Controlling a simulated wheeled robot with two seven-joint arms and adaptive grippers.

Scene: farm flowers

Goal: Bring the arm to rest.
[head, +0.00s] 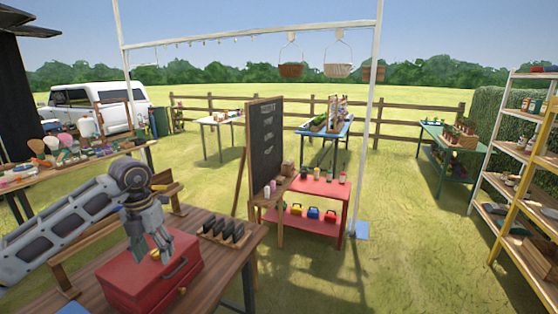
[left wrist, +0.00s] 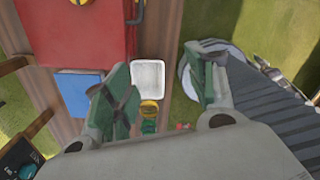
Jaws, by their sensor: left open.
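My left arm (head: 70,222) reaches in from the left in the head view. Its gripper (head: 160,252) points down and appears in front of the red toolbox (head: 130,283) on the wooden table. In the left wrist view the two fingers of the left gripper (left wrist: 158,88) stand apart with nothing held between them. The red toolbox (left wrist: 85,32) lies to the upper left there, clear of the fingers. My right gripper is in neither view.
A dark slotted holder (head: 224,232) stands on the table right of the toolbox. The wrist view shows a white tray (left wrist: 149,74) and a blue flat item (left wrist: 80,92) below. A chalkboard (head: 265,145) and red shelf table (head: 318,196) stand beyond.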

